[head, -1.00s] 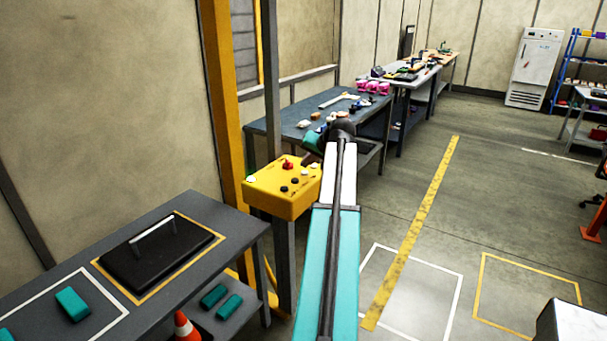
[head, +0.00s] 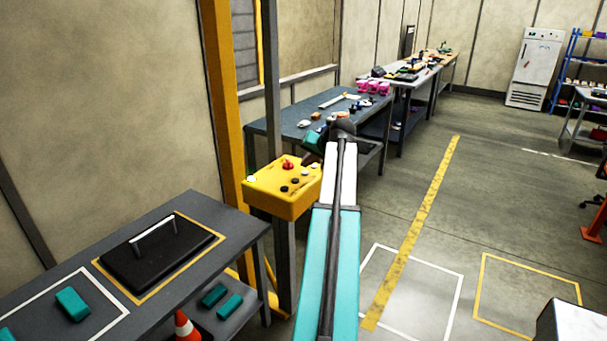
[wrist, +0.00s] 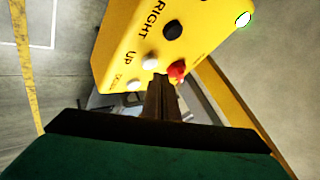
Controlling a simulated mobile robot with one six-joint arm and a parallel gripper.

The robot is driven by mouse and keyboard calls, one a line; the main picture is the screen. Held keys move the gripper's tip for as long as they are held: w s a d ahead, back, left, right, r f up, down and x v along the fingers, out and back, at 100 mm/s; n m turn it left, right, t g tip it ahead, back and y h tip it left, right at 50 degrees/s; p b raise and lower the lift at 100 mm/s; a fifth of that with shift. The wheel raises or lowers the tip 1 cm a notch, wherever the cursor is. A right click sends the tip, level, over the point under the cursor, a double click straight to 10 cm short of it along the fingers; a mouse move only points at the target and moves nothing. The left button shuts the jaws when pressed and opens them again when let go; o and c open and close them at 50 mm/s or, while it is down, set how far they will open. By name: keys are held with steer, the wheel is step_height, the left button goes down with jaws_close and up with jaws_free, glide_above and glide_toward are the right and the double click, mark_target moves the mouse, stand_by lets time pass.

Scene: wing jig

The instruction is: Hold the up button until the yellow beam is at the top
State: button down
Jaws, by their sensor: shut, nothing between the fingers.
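The yellow control box (head: 283,197) stands on a post left of my arm in the head view, and its face fills the top of the wrist view (wrist: 115,45). The pale button (wrist: 150,62) beside the word UP is in the wrist view. My gripper (wrist: 161,80) is shut and empty, its dark fingertips close to that button and to the red button (wrist: 176,70). I cannot tell whether the tips touch either one. In the head view my fingers are hard to make out. A yellow upright (head: 222,100) rises behind the box; I cannot tell which part is the movable beam.
A grey bench (head: 190,203) with a black plate and handle (head: 160,250) is at front left. A blue-topped table (head: 290,112) with small parts stands behind the box. An orange cone (head: 187,330) is low at front left. Open floor (head: 440,210) lies to the right.

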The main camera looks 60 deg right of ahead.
steer(key=shift+f+b, duration=0.3)
steer(key=shift+f, duration=0.6)
stand_by(1.2)
steer(key=shift+r, duration=0.15)
stand_by(5.3)
steer(key=shift+r+p, duration=0.5)
steer(key=shift+r, duration=0.25)
